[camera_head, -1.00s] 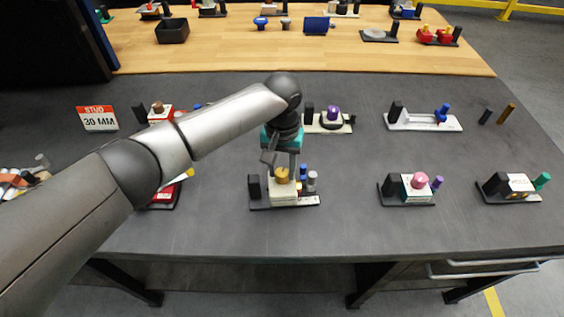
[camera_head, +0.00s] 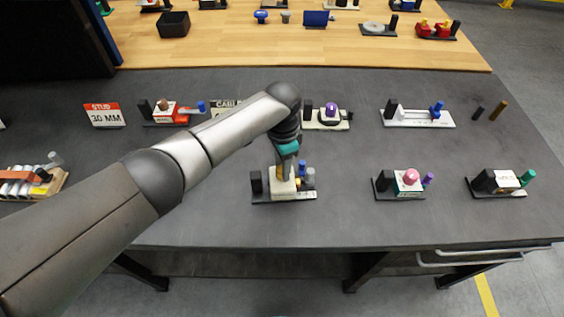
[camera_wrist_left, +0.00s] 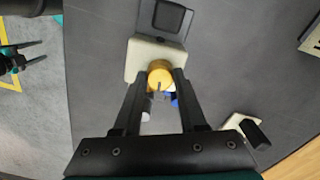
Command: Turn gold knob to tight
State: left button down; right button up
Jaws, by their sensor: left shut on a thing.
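The gold knob (camera_wrist_left: 160,74) sits on a cream block (camera_wrist_left: 140,62) with a black base. In the head view the cream block (camera_head: 282,186) stands near the front middle of the dark table, and the knob is mostly hidden by my gripper. My left gripper (camera_wrist_left: 160,80) points down over it, with one finger on each side of the gold knob, shut on it. The left gripper (camera_head: 285,168) also shows in the head view. My right gripper (camera_wrist_left: 28,57) shows at the left edge of the left wrist view, fingers apart and empty, away from the knob. A tight marking cannot be read.
Blue and grey pegs (camera_head: 309,174) stand close right of the block. A pink-knob fixture (camera_head: 410,178) is to the right, a purple-knob fixture (camera_head: 331,112) behind. A stud sign (camera_head: 104,115) stands back left. The table front between fixtures is clear.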

pick_arm(q)
jog(key=m, duration=0.6)
jog(key=shift+p, duration=0.3)
jog(key=m, duration=0.6)
jog(key=shift+m, duration=0.3)
jog(key=shift+c, duration=2.3)
grip_release()
notch_tip(320, 180, up, 15)
jog(key=shift+r+p, duration=0.15)
jog(key=shift+p, duration=0.25)
